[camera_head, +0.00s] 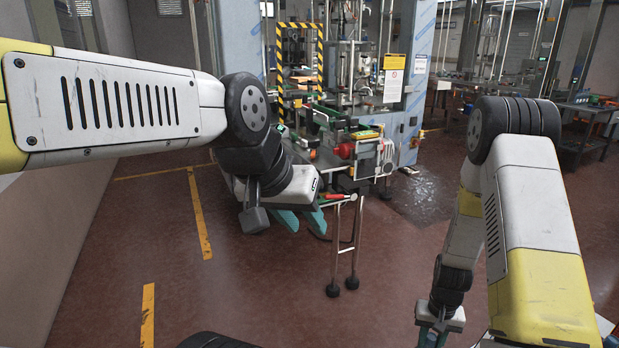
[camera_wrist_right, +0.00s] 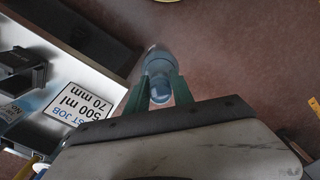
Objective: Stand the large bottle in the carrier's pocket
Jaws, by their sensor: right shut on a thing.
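In the right wrist view, my right gripper (camera_wrist_right: 158,92) has its green fingers closed around a translucent pale-blue bottle (camera_wrist_right: 158,64). The bottle points away from the wrist, with brown floor behind it. In the head view my right gripper (camera_head: 432,336) is low at the bottom edge, partly cut off, and the bottle cannot be made out there. My left gripper (camera_head: 302,220) hangs in front of the machine, its teal fingers apart with nothing seen between them. I cannot make out the carrier or its pocket in either view.
The filling machine (camera_head: 345,100) stands ahead, with a red round part (camera_head: 343,151) at its front. In the right wrist view, a surface at left bears a "500 ml 70 mm" sign (camera_wrist_right: 81,101) and a black bracket (camera_wrist_right: 20,72). Open floor (camera_head: 260,290) lies before the machine.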

